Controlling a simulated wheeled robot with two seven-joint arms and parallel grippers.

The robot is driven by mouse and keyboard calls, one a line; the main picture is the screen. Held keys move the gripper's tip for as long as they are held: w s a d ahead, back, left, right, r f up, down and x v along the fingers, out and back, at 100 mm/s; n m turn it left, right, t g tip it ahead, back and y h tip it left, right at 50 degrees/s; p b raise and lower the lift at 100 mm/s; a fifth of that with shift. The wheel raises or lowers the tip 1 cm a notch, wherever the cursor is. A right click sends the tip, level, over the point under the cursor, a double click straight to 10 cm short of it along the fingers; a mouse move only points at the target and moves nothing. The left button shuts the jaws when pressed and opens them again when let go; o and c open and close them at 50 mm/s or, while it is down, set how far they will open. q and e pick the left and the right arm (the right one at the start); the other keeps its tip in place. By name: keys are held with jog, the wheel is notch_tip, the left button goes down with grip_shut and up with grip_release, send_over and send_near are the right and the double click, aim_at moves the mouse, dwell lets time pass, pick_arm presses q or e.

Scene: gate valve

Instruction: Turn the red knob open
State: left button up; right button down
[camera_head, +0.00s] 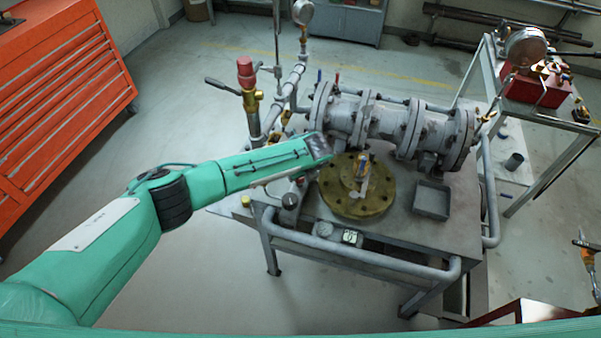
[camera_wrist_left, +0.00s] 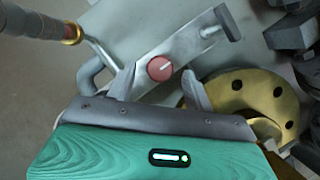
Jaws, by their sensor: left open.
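The red knob (camera_wrist_left: 160,68) shows in the left wrist view as a small round disc with a pale line across its face. It sits on a grey metal bar (camera_wrist_left: 185,48) with a raised end. My left gripper (camera_wrist_left: 159,72) is open, with one finger on each side of the knob and a visible gap to each. I cannot tell how deep the fingers reach. In the head view my left gripper (camera_head: 319,148) is over the bench beside the brass flange, and I cannot make out the knob there. My right gripper is not in view.
The brass flange (camera_head: 340,202) lies close to the gripper and also shows in the wrist view (camera_wrist_left: 230,98). Grey flanged pipework (camera_head: 390,125) stands behind. A red-capped brass valve (camera_head: 246,75) rises at left. A grey tray (camera_head: 432,200) is at right on the bench.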

pick_arm(q)
jog(key=shift+x, duration=0.85)
jog(key=c, duration=1)
jog(key=shift+o, duration=0.2)
